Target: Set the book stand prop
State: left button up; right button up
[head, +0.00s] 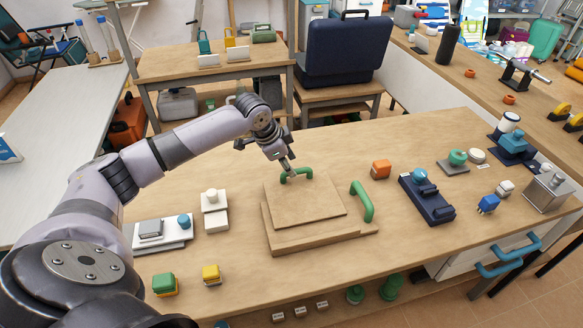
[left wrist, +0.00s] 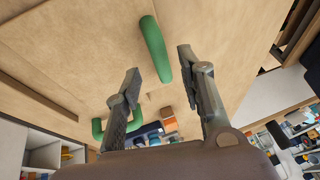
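The book stand is a light wooden panel (head: 305,205) on a wider wooden base (head: 322,239), near the middle of the bench. I cannot tell whether the panel lies flat or is slightly raised. A green handle (head: 297,174) stands at the panel's far edge. A second green handle (head: 362,201) is at the base's right side; it also shows in the left wrist view (left wrist: 97,130). My left gripper (head: 290,170) is at the far handle. In the left wrist view its fingers are apart, with the far handle (left wrist: 155,50) showing between them, not visibly clamped. My right gripper is out of view.
To the left are white blocks (head: 214,211) and a grey device (head: 160,233). The bench behind the stand is mostly clear.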

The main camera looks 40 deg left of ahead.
aim_at(303, 193)
pick_arm(q)
jog(key=shift+x, duration=1.25)
jog(key=shift+w+f, duration=0.15)
jog(key=shift+f, duration=0.15)
jog(key=shift+c, duration=1.4)
grip_shut()
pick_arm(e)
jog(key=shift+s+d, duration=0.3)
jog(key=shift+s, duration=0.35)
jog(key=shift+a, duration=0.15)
